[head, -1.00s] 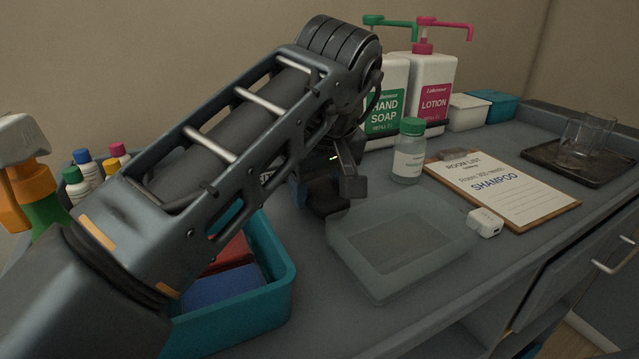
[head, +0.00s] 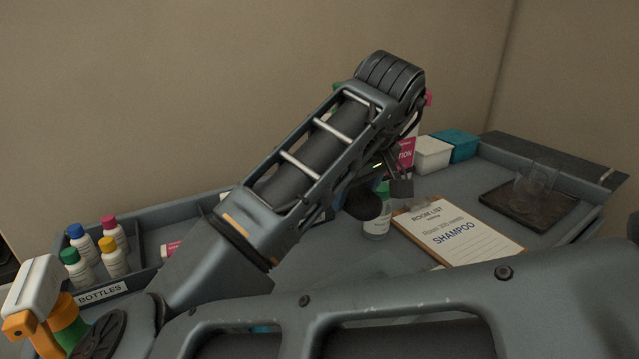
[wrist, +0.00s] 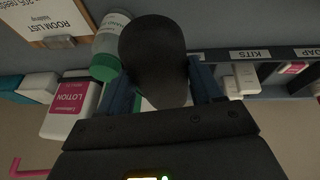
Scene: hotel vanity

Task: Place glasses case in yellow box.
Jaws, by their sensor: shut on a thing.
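The black, rounded glasses case (wrist: 153,45) is between the two fingers of my gripper (wrist: 160,85) in the wrist view. My gripper is shut on it. In the head view the case is a dark shape (head: 361,204) under my gripper (head: 386,188), held above the counter beside a green-capped bottle. My arm hides part of the gripper there. I cannot make out a yellow box in either view.
The green-capped bottle (head: 377,222) stands close to the case, with the clipboard (head: 456,232) to its right. White (head: 432,155) and teal (head: 456,146) boxes stand behind. A dark tray (head: 528,203) holds a glass. Small bottles (head: 97,255) stand left. My arm hides the front counter.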

